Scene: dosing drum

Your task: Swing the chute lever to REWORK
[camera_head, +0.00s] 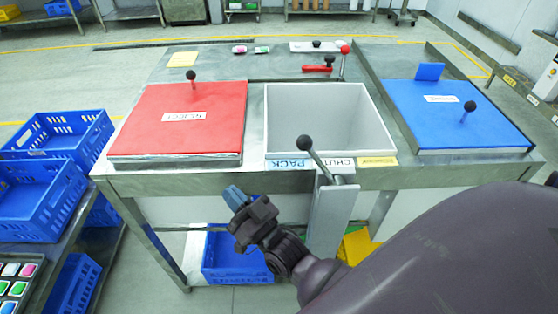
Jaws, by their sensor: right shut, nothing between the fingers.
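The chute lever (318,160) is a thin rod with a black ball knob (305,142), mounted at the front edge of the table. It tilts to the left, with its knob by the blue PACK label (288,163). A white CHUTE label (340,163) is beside its foot, and a yellow label (378,161), probably REWORK, is to the right. My right gripper (236,196) is shut and empty. It is in front of the table, below and left of the knob, apart from the lever. My left gripper is not in view.
An open white bin (318,110) lies behind the lever, between a red REJECT lid (180,118) and a blue lid (455,115), each with a black knob. A red-knobbed lever (344,62) stands behind the bin. Blue crates (65,135) stand at the left.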

